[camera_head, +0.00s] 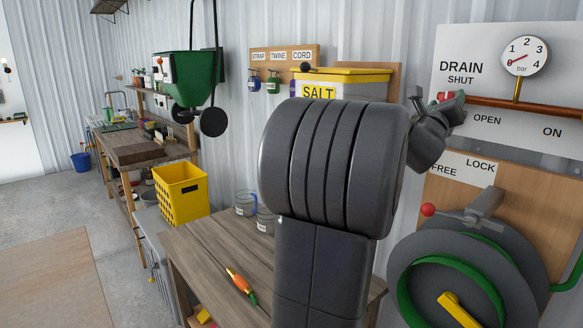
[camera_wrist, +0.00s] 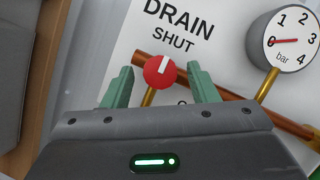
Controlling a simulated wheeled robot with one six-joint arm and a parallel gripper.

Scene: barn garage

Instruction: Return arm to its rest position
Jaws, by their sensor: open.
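My gripper (camera_head: 455,107) is up at the white drain panel, at the right in the head view. In the wrist view my gripper (camera_wrist: 160,76) is open, with its two green fingers apart and nothing between them in contact. A red round knob (camera_wrist: 160,71) with a white mark shows between the fingers. The mark points up toward the word SHUT. I cannot tell how far the fingertips stand from the knob. In the head view my arm and gripper hide most of the knob.
A copper pipe (camera_head: 533,107) and a pressure gauge (camera_head: 525,56) are close right of my gripper. A hose reel (camera_head: 408,265) is below.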

